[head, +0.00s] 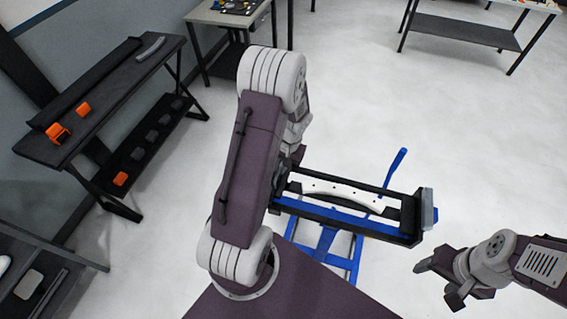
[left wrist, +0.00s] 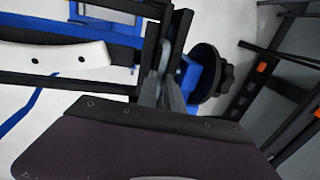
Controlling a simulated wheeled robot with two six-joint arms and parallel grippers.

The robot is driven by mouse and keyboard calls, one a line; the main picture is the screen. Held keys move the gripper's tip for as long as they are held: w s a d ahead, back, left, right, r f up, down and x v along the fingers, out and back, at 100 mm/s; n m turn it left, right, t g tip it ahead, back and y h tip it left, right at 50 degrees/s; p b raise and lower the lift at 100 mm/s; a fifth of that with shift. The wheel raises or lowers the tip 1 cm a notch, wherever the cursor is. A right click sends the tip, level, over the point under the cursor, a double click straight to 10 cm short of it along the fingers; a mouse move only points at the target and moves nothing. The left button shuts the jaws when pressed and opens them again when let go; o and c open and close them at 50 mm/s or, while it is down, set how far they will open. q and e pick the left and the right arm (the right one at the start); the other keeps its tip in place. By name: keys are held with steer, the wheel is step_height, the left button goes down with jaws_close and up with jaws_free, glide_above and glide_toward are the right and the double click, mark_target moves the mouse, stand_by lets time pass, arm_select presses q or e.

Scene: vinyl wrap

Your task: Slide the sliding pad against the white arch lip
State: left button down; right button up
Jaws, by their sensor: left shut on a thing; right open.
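The white arch (head: 335,190) is a curved white strip with small holes, lying in a black and blue frame right of my left arm; its lip also shows at the upper left of the left wrist view (left wrist: 60,58). My left gripper (left wrist: 163,85) is at one end of the frame, its fingers shut on a narrow grey piece (left wrist: 165,54) that looks like the sliding pad. The pad is apart from the arch in this view. In the head view, my left arm mostly hides that gripper. My right gripper (head: 447,282) is open and empty, right of the frame.
The frame (head: 400,233) stands on a blue stand (head: 327,240), with a grey plate (head: 428,208) at its right end. A black knob (left wrist: 213,74) is beside my left fingers. A dark bench (head: 110,105) with orange items stands at the left.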

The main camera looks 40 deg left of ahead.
arm_select(q)
steer(key=shift+r, duration=0.15)
steer(key=w+d, duration=0.1)
steer(key=d, duration=0.2)
steer(key=w+d+b, duration=0.1)
steer(key=d, duration=0.2)
steer(key=w+d, duration=0.1)
steer(key=d, duration=0.3)
steer(key=shift+w, duration=0.15)
arm_select(e)
steer(key=shift+s+a+f, duration=0.3)
steer(key=shift+a+f, duration=0.05)
steer(key=shift+a, duration=0.25)
